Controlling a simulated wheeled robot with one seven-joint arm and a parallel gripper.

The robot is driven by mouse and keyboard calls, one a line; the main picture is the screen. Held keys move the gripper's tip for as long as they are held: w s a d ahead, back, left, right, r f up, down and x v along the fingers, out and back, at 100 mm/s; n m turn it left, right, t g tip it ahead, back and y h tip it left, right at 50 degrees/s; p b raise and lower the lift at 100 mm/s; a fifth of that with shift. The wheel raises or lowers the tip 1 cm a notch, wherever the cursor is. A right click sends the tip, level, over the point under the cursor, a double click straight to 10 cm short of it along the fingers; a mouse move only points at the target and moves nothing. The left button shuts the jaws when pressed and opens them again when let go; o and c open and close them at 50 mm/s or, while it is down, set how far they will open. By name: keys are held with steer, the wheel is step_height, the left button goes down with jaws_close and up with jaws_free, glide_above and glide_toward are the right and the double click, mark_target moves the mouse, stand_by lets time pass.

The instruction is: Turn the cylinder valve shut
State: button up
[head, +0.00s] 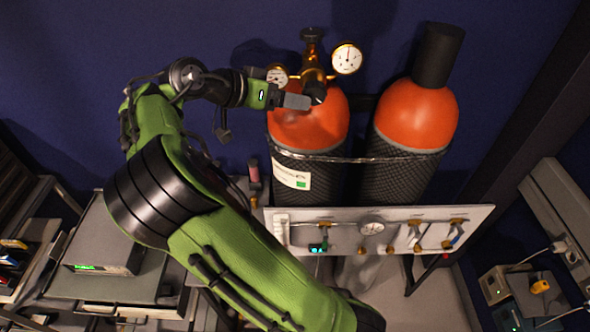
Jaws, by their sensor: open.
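Two gas cylinders with orange tops and dark mesh-covered bodies stand against the blue wall. The left cylinder (316,132) carries a brass valve and regulator (313,66) with two white dial gauges, the larger one (347,58) at the right. A dark knob (312,34) sits at the top of the brass fitting. My gripper (312,95) is at the left cylinder's top, just below the brass fitting, reaching in from the left. It is open. Its fingertips are small and dark here, and I cannot tell whether they touch the valve.
The right cylinder (416,115) wears a black cap (437,54). A strap (360,158) runs across both cylinders. A pale panel (400,213) with a gauge and small valves stands in front. Grey equipment (105,245) is at left, a bench with devices (540,290) at right.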

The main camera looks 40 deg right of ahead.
steer(key=s+a+f+n+t+y+b, duration=0.2)
steer(key=s+a+f+n+y+b, duration=0.1)
steer(key=s+f+n+y, duration=0.3)
steer(key=s+f+y, duration=0.2)
steer(key=s+f, duration=0.1)
steer(key=shift+a+f+t, duration=0.25)
steer(key=shift+f+t, duration=0.05)
steer(key=shift+t, duration=0.1)
